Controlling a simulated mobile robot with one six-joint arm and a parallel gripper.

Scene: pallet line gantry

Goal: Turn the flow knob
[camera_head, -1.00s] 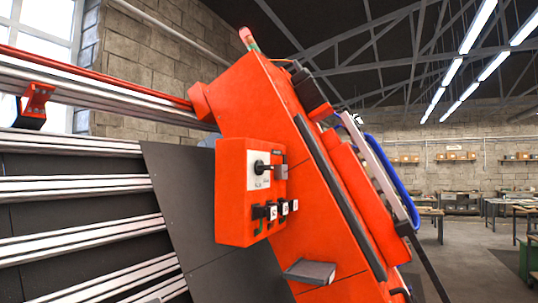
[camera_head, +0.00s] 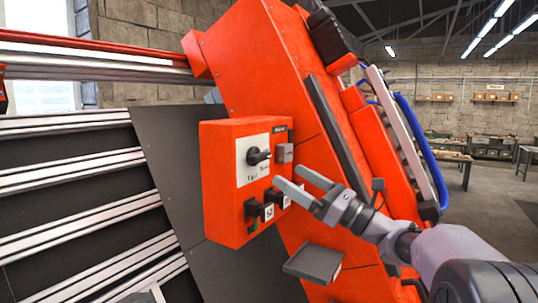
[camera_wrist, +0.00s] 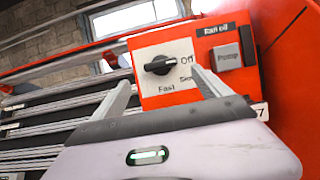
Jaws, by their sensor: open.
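The flow knob is a black rotary knob (camera_head: 258,156) on a white plate (camera_head: 243,172) on the front of a red control box (camera_head: 224,212). In the wrist view the knob (camera_wrist: 160,65) points left, and the plate (camera_wrist: 150,89) reads "Off", "Slow" in part and "Fast". My gripper (camera_head: 287,176) is open and empty, in front of the box, to the right of and a little below the knob in the head view. In the wrist view the knob appears between and just beyond the fingertips (camera_wrist: 161,77), apart from them.
A grey "Pump" button (camera_wrist: 228,56) sits right of the knob under a "Rail oil" label (camera_wrist: 216,29). Black switches (camera_head: 252,208) sit lower on the box. A grey ledge (camera_head: 314,262) juts out below. The slanted red gantry column (camera_head: 262,80) stands behind.

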